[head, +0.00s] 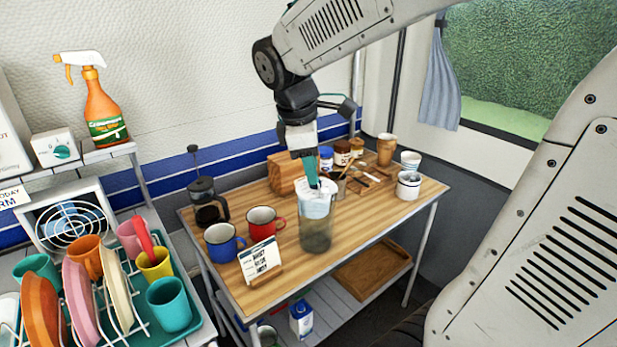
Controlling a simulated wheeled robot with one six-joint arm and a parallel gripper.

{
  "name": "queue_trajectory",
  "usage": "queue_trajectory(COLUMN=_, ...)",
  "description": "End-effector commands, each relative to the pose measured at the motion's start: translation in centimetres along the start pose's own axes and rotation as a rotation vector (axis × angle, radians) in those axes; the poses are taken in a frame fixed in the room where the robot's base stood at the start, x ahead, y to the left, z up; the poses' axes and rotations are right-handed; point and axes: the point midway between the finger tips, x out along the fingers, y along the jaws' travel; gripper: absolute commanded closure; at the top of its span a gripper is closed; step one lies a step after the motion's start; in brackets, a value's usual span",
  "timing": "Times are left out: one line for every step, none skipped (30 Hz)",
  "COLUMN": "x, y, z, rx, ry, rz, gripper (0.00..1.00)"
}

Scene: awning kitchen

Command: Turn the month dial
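No month marks can be read on the lid at this size, so I cannot tell for sure whether the dial is there. My gripper (315,186) points down with its teal fingers right at the top of this lid. The fingers overlap in this view, so whether they touch or grip something is hidden. A white box with a teal knob (62,152) sits on the shelf at the far left, away from my gripper.
Blue mug (222,245), red mug (262,227) and a small sign (260,262) stand left of the canister. A wooden block (283,176), jars (343,153) and cups (408,184) are behind it. A dish rack (140,318) is at lower left.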

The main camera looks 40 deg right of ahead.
Motion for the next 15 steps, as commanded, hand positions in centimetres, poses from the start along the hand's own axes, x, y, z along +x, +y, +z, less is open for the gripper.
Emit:
queue_trajectory(x=1.0, y=2.3, z=-0.7, rx=-0.109, ry=-0.030, rz=0.001, gripper=0.62)
queue_trajectory(x=1.4, y=3.5, z=-1.0, rx=-0.175, ry=-0.046, rz=0.004, gripper=0.62)
queue_trajectory(x=2.1, y=5.0, z=-1.4, rx=-0.258, ry=-0.066, rz=0.006, gripper=0.62)
queue_trajectory(x=2.5, y=5.9, z=-1.7, rx=-0.314, ry=-0.078, rz=0.006, gripper=0.62)
queue_trajectory(x=3.0, y=6.9, z=-1.9, rx=-0.365, ry=-0.090, rz=0.008, gripper=0.62)
queue_trajectory(x=3.5, y=7.9, z=-2.2, rx=-0.427, ry=-0.103, rz=0.007, gripper=0.62)
queue_trajectory(x=3.8, y=8.6, z=-2.4, rx=-0.467, ry=-0.113, rz=0.007, gripper=0.62)
queue_trajectory(x=4.2, y=9.1, z=-2.5, rx=-0.502, ry=-0.121, rz=0.005, gripper=0.62)
queue_trajectory(x=4.5, y=9.7, z=-2.7, rx=-0.540, ry=-0.129, rz=0.005, gripper=0.62)
queue_trajectory(x=4.7, y=10.1, z=-2.9, rx=-0.565, ry=-0.134, rz=0.004, gripper=0.62)
queue_trajectory(x=4.9, y=10.3, z=-3.0, rx=-0.584, ry=-0.138, rz=0.004, gripper=0.62)
queue_trajectory(x=5.2, y=10.6, z=-3.0, rx=-0.601, ry=-0.142, rz=0.004, gripper=0.62)
queue_trajectory(x=5.4, y=10.8, z=-3.1, rx=-0.611, ry=-0.143, rz=0.003, gripper=0.62)
queue_trajectory(x=5.7, y=10.8, z=-3.0, rx=-0.617, ry=-0.144, rz=0.003, gripper=0.62)
queue_trajectory(x=6.1, y=10.9, z=-3.0, rx=-0.621, ry=-0.145, rz=0.002, gripper=0.62)
